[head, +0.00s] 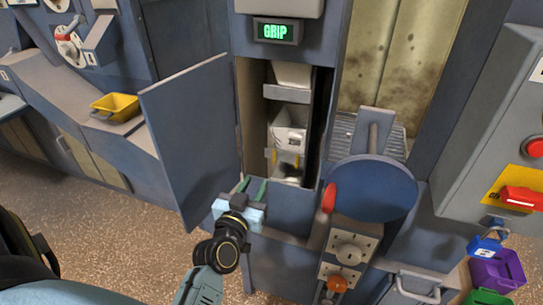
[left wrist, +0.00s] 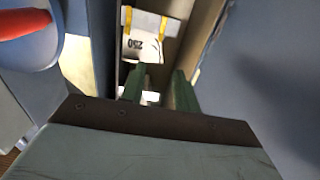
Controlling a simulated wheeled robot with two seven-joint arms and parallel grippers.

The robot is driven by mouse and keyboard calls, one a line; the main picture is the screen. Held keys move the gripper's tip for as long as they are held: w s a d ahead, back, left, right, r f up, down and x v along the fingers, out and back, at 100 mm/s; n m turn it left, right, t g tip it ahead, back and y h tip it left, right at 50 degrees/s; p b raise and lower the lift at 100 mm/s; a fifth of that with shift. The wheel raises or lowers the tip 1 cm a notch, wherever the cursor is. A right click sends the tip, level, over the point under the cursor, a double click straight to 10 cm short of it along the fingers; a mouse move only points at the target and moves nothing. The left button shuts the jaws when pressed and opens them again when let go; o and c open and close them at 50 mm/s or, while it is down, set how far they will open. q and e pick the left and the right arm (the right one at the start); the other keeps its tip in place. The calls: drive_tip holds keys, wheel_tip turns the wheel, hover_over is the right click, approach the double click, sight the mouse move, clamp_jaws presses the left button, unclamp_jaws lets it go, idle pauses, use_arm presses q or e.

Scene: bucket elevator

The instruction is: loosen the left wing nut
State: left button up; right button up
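An open cabinet shaft holds a white bucket (head: 290,135) with two small yellow parts low on its front, a left one (head: 274,157) and a right one (head: 298,160). They are too small to tell for sure as wing nuts. My left gripper (head: 250,188) is in front of and below the bucket at the shaft's opening, fingers apart and empty. In the left wrist view the fingers (left wrist: 160,88) point toward the bucket (left wrist: 145,45), marked 250 upside down, with yellow strips beside it. The fingers do not visibly touch the bucket. My right gripper is not in view.
The blue door (head: 190,140) stands open left of the shaft. A round blue disc (head: 372,190) with a red handle (head: 329,198) is close on the right. A green GRIP display (head: 276,32) is above. A yellow tray (head: 117,106) sits on the left bench.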

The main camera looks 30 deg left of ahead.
sight(273, 152)
use_arm(q)
drive_tip(key=x, duration=1.3)
drive_tip(key=shift+w, duration=0.1)
drive_tip(key=shift+d, duration=0.1)
clamp_jaws()
